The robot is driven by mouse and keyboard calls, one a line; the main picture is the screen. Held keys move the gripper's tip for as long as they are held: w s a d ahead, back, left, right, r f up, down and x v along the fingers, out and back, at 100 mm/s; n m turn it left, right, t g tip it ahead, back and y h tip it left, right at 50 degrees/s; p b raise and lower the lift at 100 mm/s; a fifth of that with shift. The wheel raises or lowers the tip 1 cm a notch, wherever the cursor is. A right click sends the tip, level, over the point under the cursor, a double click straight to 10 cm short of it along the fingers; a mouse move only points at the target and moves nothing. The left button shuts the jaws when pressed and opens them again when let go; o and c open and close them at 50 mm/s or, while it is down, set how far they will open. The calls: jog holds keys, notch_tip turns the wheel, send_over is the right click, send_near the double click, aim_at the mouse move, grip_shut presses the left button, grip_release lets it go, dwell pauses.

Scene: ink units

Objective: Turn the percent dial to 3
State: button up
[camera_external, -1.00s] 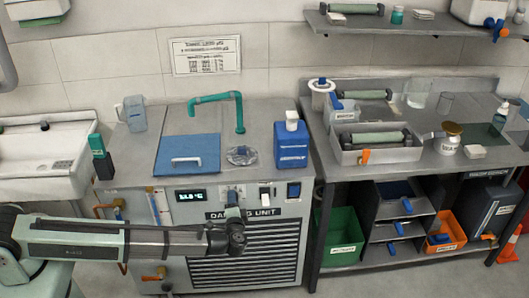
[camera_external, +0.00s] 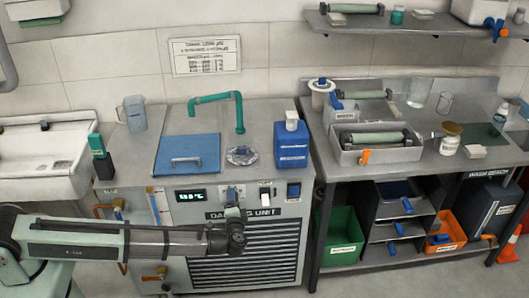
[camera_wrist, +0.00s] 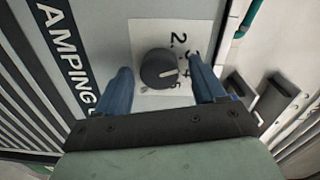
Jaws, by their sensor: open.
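The dark round dial (camera_wrist: 158,69) sits on a white scale plate (camera_wrist: 148,32) on the damping unit's front panel, seen in the wrist view. The numbers 2, 3, 4 and 5 show along its right side, 3 partly behind a finger. The dial's pale pointer line points right, roughly toward the 4. My gripper (camera_wrist: 160,75) is open, with one blue finger left of the dial and one right of it. Whether either touches it I cannot tell.
The damping unit (camera_external: 283,232) has a lit display (camera_external: 190,195) left of my gripper. A white switch (camera_external: 265,195) and a dark blue switch (camera_external: 294,190) are to its right. A sink lid (camera_external: 188,147) and blue canister (camera_external: 291,145) are on top.

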jog(key=s, duration=1.4)
jog(key=shift+r, duration=0.15)
jog(key=shift+w, duration=0.1)
